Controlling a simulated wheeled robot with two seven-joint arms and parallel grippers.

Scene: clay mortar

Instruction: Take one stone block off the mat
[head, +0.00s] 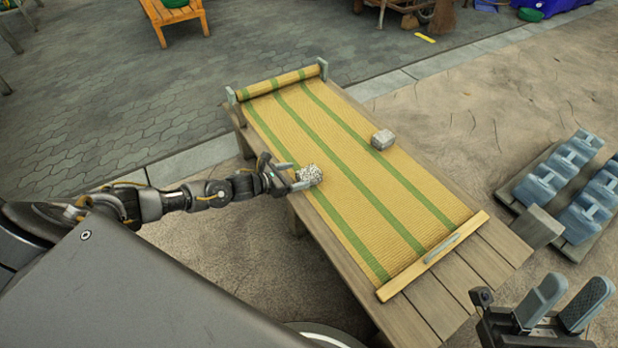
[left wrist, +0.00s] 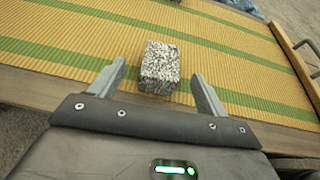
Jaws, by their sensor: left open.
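A speckled black-and-white stone block (head: 309,174) sits on the yellow mat with green stripes (head: 340,205), near its left edge. My left gripper (head: 292,178) is open around or just short of this block. In the left wrist view the speckled block (left wrist: 160,68) stands between and slightly beyond the open fingers (left wrist: 160,85). My right gripper (head: 566,302) is open and empty at the lower right.
The mat lies on a wooden table (head: 490,262), with a rolled end at the back and a wooden bar with a handle (head: 440,253) at the front. Grey-blue blocks on a pallet (head: 560,175) stand right of the table. An orange chair (head: 175,15) is far back.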

